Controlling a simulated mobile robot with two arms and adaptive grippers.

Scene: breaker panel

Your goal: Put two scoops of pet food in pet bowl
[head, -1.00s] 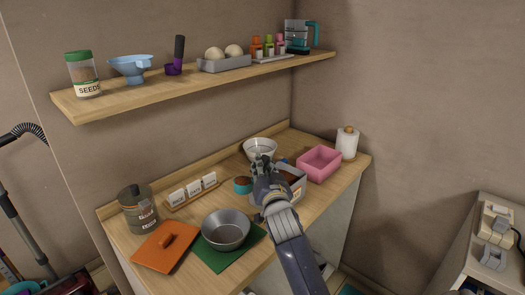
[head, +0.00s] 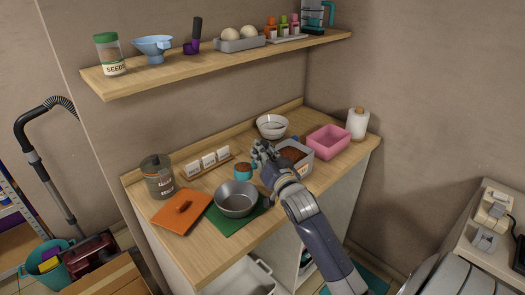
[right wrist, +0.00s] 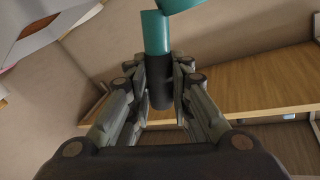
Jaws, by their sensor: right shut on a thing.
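My right gripper (head: 262,157) is shut on the black handle (right wrist: 160,82) of a teal scoop (right wrist: 156,32). In the head view the scoop (head: 243,175) is held about level above the counter, with brown food in it. The scoop is just behind the metal pet bowl (head: 236,201), which looks empty and sits on a green mat (head: 218,222). My left gripper is not in view.
An orange lid (head: 182,209) and a lidded canister (head: 158,177) are at the counter's left. Small labelled boxes (head: 208,160) stand along the back. A white bowl (head: 271,127), pink bin (head: 328,142) and paper roll (head: 357,123) are farther right. A loaded shelf (head: 220,65) hangs above.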

